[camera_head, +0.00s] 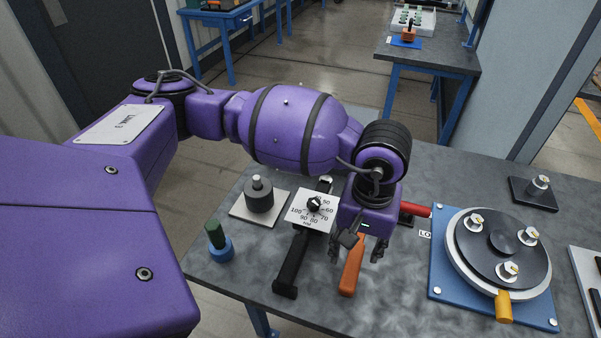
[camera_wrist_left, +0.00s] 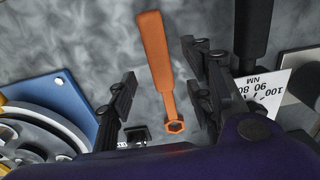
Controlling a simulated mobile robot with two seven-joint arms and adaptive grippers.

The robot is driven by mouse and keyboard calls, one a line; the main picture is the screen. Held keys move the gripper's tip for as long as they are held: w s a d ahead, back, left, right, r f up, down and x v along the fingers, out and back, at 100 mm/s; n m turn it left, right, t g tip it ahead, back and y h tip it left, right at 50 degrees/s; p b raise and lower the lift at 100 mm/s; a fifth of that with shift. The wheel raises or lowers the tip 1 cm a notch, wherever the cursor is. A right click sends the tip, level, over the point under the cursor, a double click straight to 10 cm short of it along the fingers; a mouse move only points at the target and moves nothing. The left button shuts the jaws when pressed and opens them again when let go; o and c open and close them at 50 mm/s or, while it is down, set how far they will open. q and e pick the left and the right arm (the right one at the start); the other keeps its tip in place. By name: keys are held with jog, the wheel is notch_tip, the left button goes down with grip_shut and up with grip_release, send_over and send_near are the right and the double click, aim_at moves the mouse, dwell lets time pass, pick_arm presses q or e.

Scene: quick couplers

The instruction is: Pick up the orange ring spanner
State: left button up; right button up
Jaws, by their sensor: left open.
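The orange ring spanner (camera_head: 352,265) lies on the grey table, its broad handle toward the front edge. In the left wrist view its handle (camera_wrist_left: 153,45) points up the picture and its ring end (camera_wrist_left: 175,126) shows lower down. My left gripper (camera_head: 354,249) is over the spanner and hides its ring end in the head view. In the wrist view the open fingers (camera_wrist_left: 160,95) stand on either side of the spanner, with gaps and no visible contact. My right gripper is not in view.
A black torque wrench (camera_head: 290,265) with a white dial (camera_head: 315,211) lies close left of the spanner. A red-handled tool (camera_head: 414,209) lies behind it. A blue plate (camera_head: 445,273) with a round fixture (camera_head: 500,245) stands right. A blue-and-green part (camera_head: 219,242) stands left.

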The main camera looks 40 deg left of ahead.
aim_at(355, 258)
pick_arm(q)
jog(key=shift+w+a+f+p, duration=0.1)
jog(key=shift+w+f+p, duration=0.05)
jog(key=shift+f, duration=1.1)
jog(key=shift+w+f+p, duration=0.15)
jog(key=shift+f, duration=1.05)
jog(key=shift+f, duration=0.2)
jog(key=shift+c, duration=0.4)
grip_shut()
